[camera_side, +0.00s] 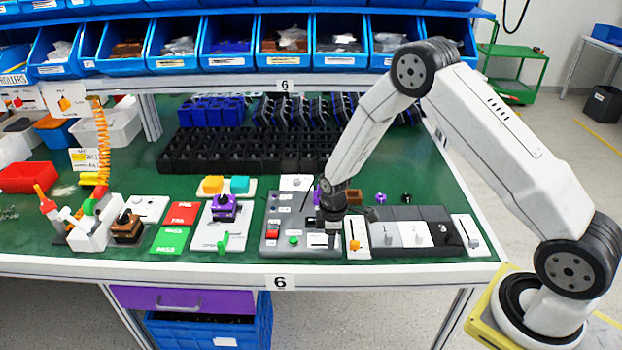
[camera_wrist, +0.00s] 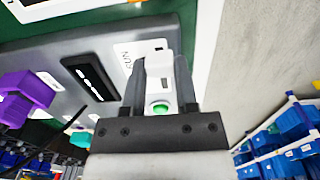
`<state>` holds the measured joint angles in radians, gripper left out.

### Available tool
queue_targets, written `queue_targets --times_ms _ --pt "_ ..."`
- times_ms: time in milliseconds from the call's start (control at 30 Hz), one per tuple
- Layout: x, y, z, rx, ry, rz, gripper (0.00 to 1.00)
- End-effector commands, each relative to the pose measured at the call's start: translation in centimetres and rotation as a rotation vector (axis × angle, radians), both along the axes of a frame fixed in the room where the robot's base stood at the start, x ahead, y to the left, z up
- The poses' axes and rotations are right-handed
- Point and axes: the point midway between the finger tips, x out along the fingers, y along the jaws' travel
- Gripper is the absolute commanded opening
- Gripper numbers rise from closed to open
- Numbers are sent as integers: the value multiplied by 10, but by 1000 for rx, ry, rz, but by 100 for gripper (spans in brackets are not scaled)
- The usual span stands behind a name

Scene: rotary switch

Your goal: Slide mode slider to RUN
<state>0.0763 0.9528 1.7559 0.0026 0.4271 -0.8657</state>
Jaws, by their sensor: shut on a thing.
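The grey control panel (camera_side: 272,250) stands on the green table in the side view, with a white slider plate (camera_side: 318,241) at its front right. My gripper (camera_side: 331,228) points down over that plate and hides part of it. In the wrist view my gripper (camera_wrist: 160,66) has its two dark fingers on either side of a pale slider knob (camera_wrist: 158,67), shut on it. The plate (camera_wrist: 127,52) carries the word RUN to the left of the fingers. A green button (camera_wrist: 160,108) shows between the fingers. The slider's exact position along its slot is hidden by the fingers.
A purple rotary knob (camera_wrist: 25,96) and a black slotted part (camera_wrist: 90,77) lie left of the fingers. A white plate with an orange knob (camera_side: 356,240) stands close right of my gripper. Black crates (camera_side: 250,150) and blue bins stand behind.

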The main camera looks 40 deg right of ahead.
Motion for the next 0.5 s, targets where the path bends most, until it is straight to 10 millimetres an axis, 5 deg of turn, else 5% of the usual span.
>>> queue_targets --times_ms 67,100,200,500 --pt "-2 -4 0 -2 6 -3 0" --pt "-2 -4 0 -2 6 -3 43" --pt "-2 -4 0 -2 6 -3 74" --pt "-2 -2 0 -1 6 -2 74"
